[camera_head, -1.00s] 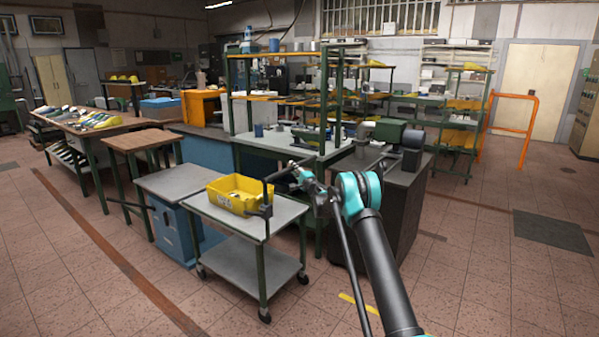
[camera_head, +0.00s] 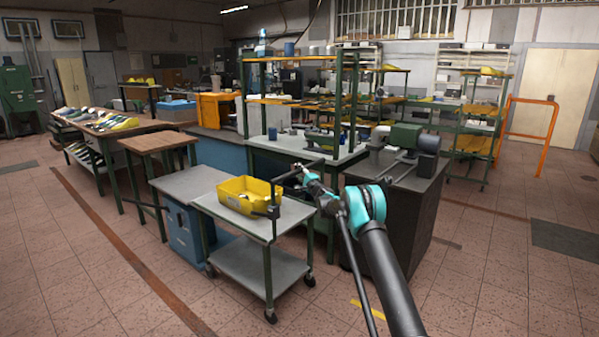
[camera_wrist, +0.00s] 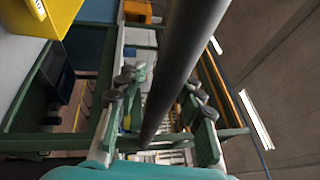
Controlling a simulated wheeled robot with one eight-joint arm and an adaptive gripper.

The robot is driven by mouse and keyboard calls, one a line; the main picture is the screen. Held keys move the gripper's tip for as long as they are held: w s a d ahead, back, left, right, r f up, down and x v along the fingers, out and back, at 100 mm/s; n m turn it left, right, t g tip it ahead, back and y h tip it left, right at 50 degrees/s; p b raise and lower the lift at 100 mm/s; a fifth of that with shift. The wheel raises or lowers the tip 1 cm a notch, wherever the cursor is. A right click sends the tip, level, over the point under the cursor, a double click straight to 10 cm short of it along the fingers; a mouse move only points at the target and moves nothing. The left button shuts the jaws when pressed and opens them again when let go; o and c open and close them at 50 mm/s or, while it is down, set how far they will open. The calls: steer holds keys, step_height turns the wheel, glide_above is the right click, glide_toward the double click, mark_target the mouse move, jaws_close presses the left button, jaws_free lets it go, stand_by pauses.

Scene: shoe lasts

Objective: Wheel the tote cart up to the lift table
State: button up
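The tote cart (camera_head: 285,222) has a grey top, a lower shelf, green legs and dark casters. A yellow tote (camera_head: 248,196) sits on it and also shows in the wrist view (camera_wrist: 38,15). The grey-topped blue unit (camera_head: 185,183), apparently the lift table, stands close at the cart's left; a gap cannot be judged. My gripper (camera_head: 303,176) is at the upper end of the dark handle (camera_head: 276,195) on the cart's right side. In the wrist view my gripper's fingers (camera_wrist: 158,82) stand on both sides of a dark bar (camera_wrist: 185,60); whether they clamp it is unclear.
A wooden-topped table (camera_head: 158,141) stands behind the blue unit. A green-framed workbench (camera_head: 300,142) is behind the cart, and a dark cabinet with a machine (camera_head: 400,215) is on the right. The tiled floor (camera_head: 110,270) is open at front left.

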steer(key=shift+o, duration=0.2)
steer(key=shift+d, duration=0.25)
steer(key=shift+s+d, duration=0.1)
steer(key=shift+s, duration=0.05)
steer(key=v, duration=1.1)
steer(key=shift+s, duration=0.25)
steer(key=shift+d+f, duration=0.1)
